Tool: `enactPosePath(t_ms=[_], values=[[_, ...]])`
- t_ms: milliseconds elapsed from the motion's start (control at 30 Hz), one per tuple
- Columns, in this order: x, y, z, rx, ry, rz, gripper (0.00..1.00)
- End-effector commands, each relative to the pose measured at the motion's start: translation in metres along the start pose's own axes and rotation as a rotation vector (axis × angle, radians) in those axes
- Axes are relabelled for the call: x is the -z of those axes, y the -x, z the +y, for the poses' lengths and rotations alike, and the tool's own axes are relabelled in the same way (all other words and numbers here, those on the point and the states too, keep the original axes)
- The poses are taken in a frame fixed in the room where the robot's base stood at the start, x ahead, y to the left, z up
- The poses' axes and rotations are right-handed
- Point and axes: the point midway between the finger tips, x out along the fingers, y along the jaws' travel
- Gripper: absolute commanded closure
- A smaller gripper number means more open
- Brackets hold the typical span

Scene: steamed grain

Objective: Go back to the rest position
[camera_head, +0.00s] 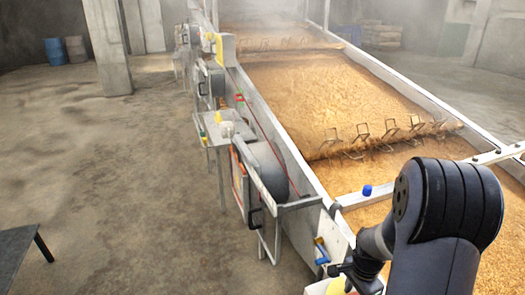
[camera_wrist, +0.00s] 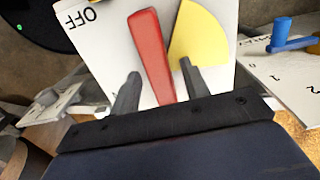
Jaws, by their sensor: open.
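My gripper (camera_wrist: 160,69) is open in the wrist view, its two dark fingers spread apart. A red lever (camera_wrist: 147,40) on a white panel (camera_wrist: 112,45) shows between the fingers. Whether either finger touches it, I cannot tell. The panel has the word OFF, upside down in this view, and a yellow sector right of the lever. In the head view my arm reaches in from the lower right, and my gripper (camera_head: 348,275) is small and dark over the panel by the trough's near corner. The red lever cannot be made out there.
A blue handle (camera_wrist: 285,38) stands on a second marked panel at the right; a blue handle (camera_head: 321,250) also shows in the head view. The long trough of grain (camera_head: 330,90) lies ahead. A small side table (camera_head: 225,130) stands along it.

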Motion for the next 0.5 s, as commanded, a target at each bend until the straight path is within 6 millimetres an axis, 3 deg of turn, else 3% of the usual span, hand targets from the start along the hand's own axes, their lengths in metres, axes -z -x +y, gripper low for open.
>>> enactPosePath(t_ms=[367, 500], values=[[0.000, 0.002, 0.000, 0.000, -0.031, 0.000, 0.56], [0.001, 0.022, -0.001, 0.003, -0.043, 0.002, 0.56]])
